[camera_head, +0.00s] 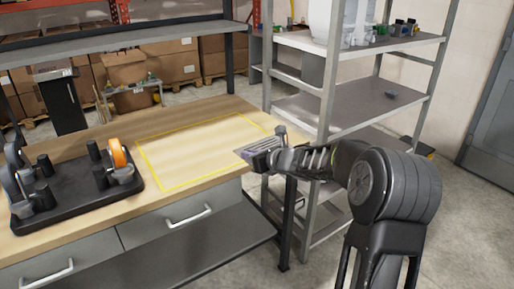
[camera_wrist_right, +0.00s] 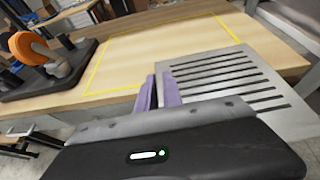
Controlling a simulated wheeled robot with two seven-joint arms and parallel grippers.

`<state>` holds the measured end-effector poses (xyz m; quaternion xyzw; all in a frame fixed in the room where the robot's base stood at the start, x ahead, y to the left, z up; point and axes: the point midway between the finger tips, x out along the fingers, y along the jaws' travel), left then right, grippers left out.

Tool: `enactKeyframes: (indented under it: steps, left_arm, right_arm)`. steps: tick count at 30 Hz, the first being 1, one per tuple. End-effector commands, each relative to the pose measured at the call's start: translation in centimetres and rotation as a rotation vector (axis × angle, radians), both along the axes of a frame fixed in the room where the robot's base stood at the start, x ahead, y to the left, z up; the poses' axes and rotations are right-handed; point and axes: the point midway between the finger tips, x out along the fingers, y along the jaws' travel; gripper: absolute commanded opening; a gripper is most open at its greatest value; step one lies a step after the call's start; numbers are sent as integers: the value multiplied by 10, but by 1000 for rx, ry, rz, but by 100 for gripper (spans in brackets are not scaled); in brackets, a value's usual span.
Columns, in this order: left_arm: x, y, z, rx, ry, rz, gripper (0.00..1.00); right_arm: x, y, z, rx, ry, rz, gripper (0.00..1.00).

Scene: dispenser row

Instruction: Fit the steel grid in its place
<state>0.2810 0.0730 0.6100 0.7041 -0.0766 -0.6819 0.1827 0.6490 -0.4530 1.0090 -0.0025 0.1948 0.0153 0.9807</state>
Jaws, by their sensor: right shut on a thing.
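The steel grid (camera_wrist_right: 228,72), a flat grey plate with several parallel slots, is in my right gripper. In the right wrist view the gripper's purple fingers (camera_wrist_right: 159,92) are shut on its left edge, and the plate reaches out to the right. In the head view my right gripper (camera_head: 258,148) is at the right end of the wooden table (camera_head: 205,112), beside the yellow outline on it. There the grid is small and mostly hidden by the gripper. The grid looks held above the tabletop, apart from the outlined area. My left gripper is out of view.
A black base (camera_head: 72,191) with pegs and an orange wheel (camera_head: 119,156) stands at the table's left. A metal shelf rack (camera_head: 330,100) with a white container (camera_head: 340,18) on top stands close behind my right arm. The yellow-outlined area is empty.

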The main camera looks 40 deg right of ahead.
Motion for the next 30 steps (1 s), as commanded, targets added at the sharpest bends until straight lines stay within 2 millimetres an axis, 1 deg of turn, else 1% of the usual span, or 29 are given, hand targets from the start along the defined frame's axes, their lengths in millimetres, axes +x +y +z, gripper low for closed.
enactKeyframes:
  steps: [11,19,26,27,29,30]
  left_arm:
    - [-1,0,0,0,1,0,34]
    - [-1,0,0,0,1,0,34]
    - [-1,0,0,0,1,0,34]
    - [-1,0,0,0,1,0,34]
    - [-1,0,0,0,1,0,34]
    - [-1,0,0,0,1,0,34]
  right_arm:
    - [-12,58,-32,4,2,-4,0]
    - [-24,117,-63,-2,2,-2,0]
    - [-30,142,-79,-4,3,-7,0]
    - [-32,152,-86,-2,6,-6,0]
    - [-35,162,-91,-7,5,-10,0]
    - [-38,175,-99,-6,7,-9,0]
